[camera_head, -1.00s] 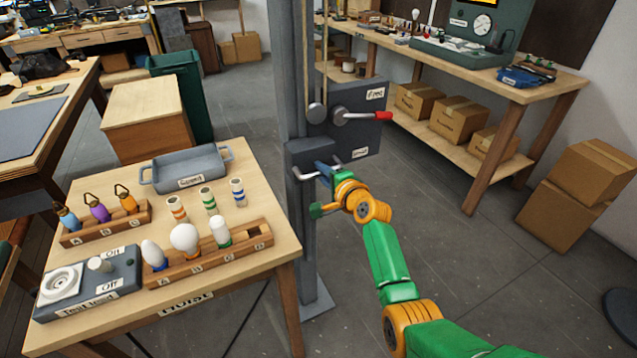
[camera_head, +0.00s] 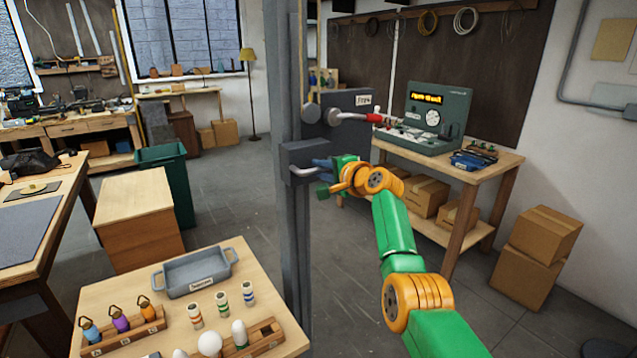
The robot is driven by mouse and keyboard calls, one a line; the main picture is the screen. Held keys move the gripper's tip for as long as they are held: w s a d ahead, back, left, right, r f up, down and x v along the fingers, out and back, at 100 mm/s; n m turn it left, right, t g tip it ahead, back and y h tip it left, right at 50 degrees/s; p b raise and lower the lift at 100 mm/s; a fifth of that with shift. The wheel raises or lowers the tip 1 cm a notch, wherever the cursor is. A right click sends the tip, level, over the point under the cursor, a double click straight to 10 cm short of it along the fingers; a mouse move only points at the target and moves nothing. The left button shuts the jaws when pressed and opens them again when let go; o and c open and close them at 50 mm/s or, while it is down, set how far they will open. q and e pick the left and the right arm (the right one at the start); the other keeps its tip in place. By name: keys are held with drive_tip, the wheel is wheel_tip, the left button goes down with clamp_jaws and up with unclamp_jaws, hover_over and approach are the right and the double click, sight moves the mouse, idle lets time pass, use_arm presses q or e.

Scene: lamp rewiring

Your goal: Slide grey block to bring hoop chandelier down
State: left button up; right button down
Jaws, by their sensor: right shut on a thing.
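The grey block (camera_head: 294,157) sits on the tall grey post (camera_head: 281,90), below a round pulley disc and the winch box. A pale bar handle (camera_head: 303,173) sticks out from the block's front. My right gripper (camera_head: 322,169) is at this handle, shut on it, with its arm coming up from the lower right. The fingertips are small and partly hidden by the gripper body. The hoop chandelier is not in view. My left gripper is not in view.
The winch box (camera_head: 352,103) has a crank with a red grip (camera_head: 375,118) just above my right gripper. A table with a grey tray (camera_head: 194,275), bulbs and sockets stands lower left. A bench with a green console (camera_head: 437,115) stands behind right. The floor between is clear.

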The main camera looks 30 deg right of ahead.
drive_tip(key=shift+r+p, duration=0.3)
drive_tip(key=shift+r, duration=1.25)
drive_tip(key=c, duration=0.8)
unclamp_jaws()
drive_tip(key=shift+a, duration=0.1)
drive_tip(key=shift+s+f, duration=0.15)
drive_tip(key=shift+f, duration=0.05)
drive_tip(key=b+v, duration=0.5)
drive_tip(key=v, duration=0.2)
drive_tip(key=shift+r+b, duration=0.15)
drive_tip(key=shift+b, duration=0.15)
